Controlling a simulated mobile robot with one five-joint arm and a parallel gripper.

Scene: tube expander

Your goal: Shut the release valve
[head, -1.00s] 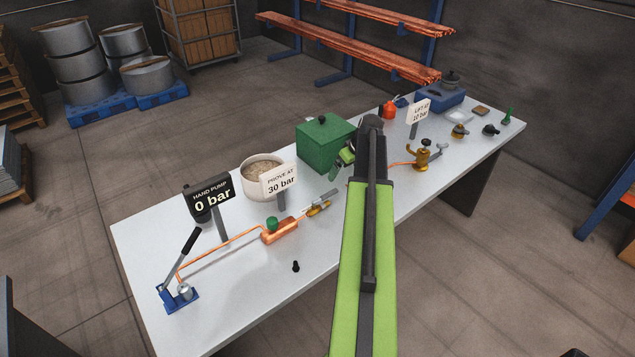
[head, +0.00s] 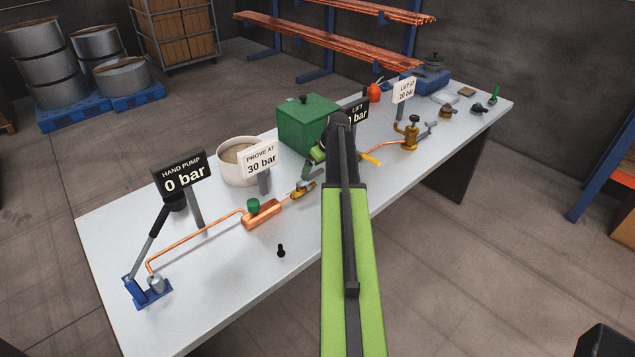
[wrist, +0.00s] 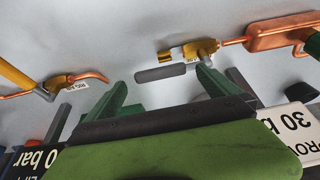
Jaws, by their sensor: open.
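In the wrist view, a brass valve (wrist: 198,50) with a small white tag sits at the end of a copper line; its grey lever (wrist: 160,73) points left, roughly in line with the pipe. The same valve shows in the head view (head: 304,188). Another brass valve (wrist: 58,82) has a yellow handle (wrist: 20,76) and a tag that seems to read RIG. I cannot tell for certain which is the release valve. My gripper (wrist: 161,78) is open and empty, its green fingers on either side of the grey lever in the picture. My arm hides much of it in the head view.
The hand pump sign (head: 182,180) reads 0 bar; the blue pump (head: 146,288) stands at the near left. A PROVE AT 30 bar sign (head: 261,158), white bowl (head: 232,165) and green box (head: 308,122) stand behind the copper line. A black fitting (head: 281,250) lies in front.

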